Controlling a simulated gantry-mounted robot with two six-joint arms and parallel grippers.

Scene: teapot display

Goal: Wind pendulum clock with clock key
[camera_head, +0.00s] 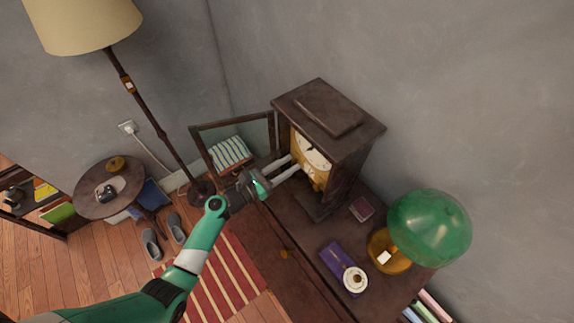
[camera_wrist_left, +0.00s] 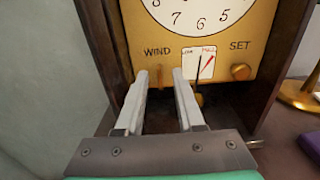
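The pendulum clock (camera_head: 347,162) is a dark wooden case standing on the dresser, with its glazed door (camera_head: 232,138) swung open to the left. My left gripper (camera_head: 290,166) reaches in front of the clock's lower face. I cannot make out a clock key. My right gripper is out of view.
A green-shaded lamp (camera_head: 430,228), a purple box (camera_head: 337,258) with a small white round item (camera_head: 355,280), and a small dark red box (camera_head: 361,209) are right of the clock. A floor lamp (camera_head: 145,110) and a round side table (camera_head: 110,195) stand at left.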

